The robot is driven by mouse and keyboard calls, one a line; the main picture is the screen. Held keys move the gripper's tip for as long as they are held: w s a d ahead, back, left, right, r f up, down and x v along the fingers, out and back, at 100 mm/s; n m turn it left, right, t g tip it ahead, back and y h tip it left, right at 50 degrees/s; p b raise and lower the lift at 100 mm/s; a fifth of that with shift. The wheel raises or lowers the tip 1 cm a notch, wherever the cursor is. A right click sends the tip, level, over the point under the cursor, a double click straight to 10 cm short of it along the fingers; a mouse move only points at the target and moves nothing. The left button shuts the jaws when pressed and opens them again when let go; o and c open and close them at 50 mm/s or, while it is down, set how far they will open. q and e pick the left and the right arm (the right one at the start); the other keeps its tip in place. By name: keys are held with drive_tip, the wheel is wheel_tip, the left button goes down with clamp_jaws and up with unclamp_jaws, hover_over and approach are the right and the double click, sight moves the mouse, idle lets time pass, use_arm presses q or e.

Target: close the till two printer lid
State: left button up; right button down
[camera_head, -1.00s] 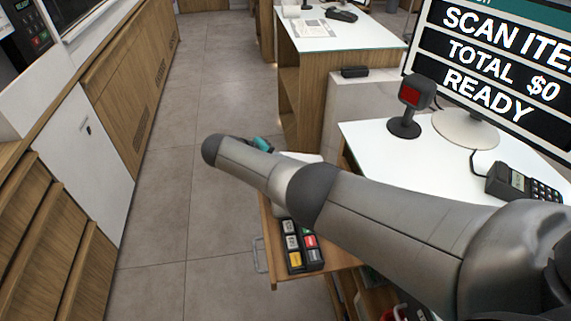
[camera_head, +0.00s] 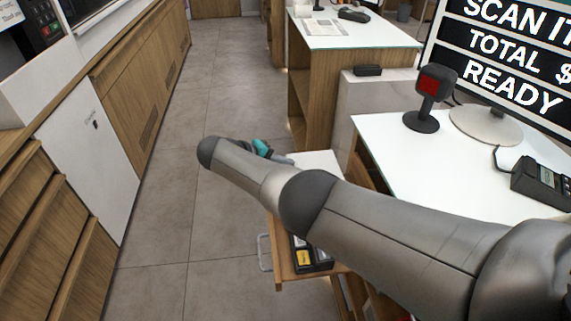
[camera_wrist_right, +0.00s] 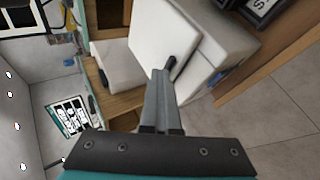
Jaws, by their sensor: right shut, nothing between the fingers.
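The white till printer (camera_head: 322,160) is partly hidden behind my right arm in the head view. In the right wrist view it is a pale box (camera_wrist_right: 203,72) with a white lid panel (camera_wrist_right: 160,32) standing tilted from it; the exact lid angle is hard to judge. My right gripper (camera_head: 284,158) is mostly hidden behind its own wrist, beside the printer's left end. In the right wrist view its fingers (camera_wrist_right: 164,75) are shut and empty, their tips overlapping the panel's lower edge; I cannot tell whether they touch. My left gripper is not in view.
The white counter (camera_head: 385,145) holds a scanner (camera_head: 431,97), a screen (camera_head: 505,52) and a card reader (camera_head: 543,182). Another counter (camera_head: 345,32) stands behind. The floor aisle (camera_head: 222,110) at left is clear.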

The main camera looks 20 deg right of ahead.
drive_tip(key=shift+a+f, duration=0.15)
drive_tip(key=shift+f, duration=0.15)
